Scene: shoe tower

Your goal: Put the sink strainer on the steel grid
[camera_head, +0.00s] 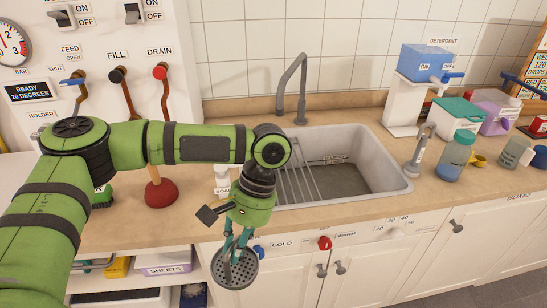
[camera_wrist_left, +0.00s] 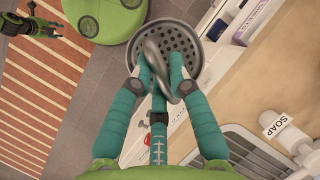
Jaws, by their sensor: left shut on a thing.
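The sink strainer (camera_head: 235,270) is a round grey dish with many holes. My left gripper (camera_head: 237,243) is shut on it and holds it in front of the counter's edge, above the floor. In the left wrist view the strainer (camera_wrist_left: 184,42) hangs from a grey loop between the teal fingers (camera_wrist_left: 162,75). The steel grid (camera_head: 298,184) is a rack of thin bars in the left part of the sink, partly hidden by my left arm. My right gripper (camera_wrist_left: 34,26) shows small at the top left of the left wrist view; its jaw state is unclear.
The sink (camera_head: 378,172) has a tall faucet (camera_head: 300,88) behind it. A soap bottle (camera_head: 222,181) stands at its left, near my left wrist. A red plunger (camera_head: 161,193) stands further left. Bottles and boxes crowd the counter's right side. A red knob (camera_head: 324,243) sticks out below the sink.

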